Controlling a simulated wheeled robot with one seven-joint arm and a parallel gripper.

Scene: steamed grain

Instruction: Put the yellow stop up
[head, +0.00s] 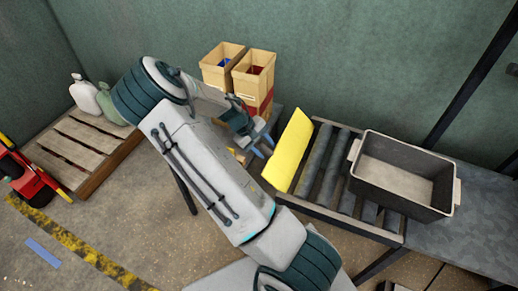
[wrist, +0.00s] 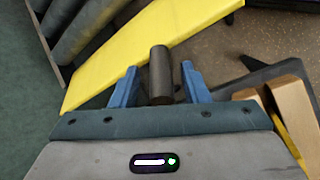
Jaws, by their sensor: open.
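The yellow stop (head: 288,150) is a flat yellow panel at the left end of the roller conveyor. It looks slanted; its exact angle is hard to tell. In the wrist view the yellow stop (wrist: 150,42) crosses the top, just beyond my fingertips. A dark round handle (wrist: 160,75) stands out at its side, between the blue fingers of my gripper (wrist: 160,82). My gripper is open, with a gap on each side of the handle. In the head view my gripper (head: 263,146) is just left of the stop, and the handle is hidden.
A grey bin (head: 404,180) sits on the rollers (head: 324,160) right of the stop. Two cardboard boxes (head: 254,76) stand behind my gripper. A metal table (head: 468,235) is at the right.

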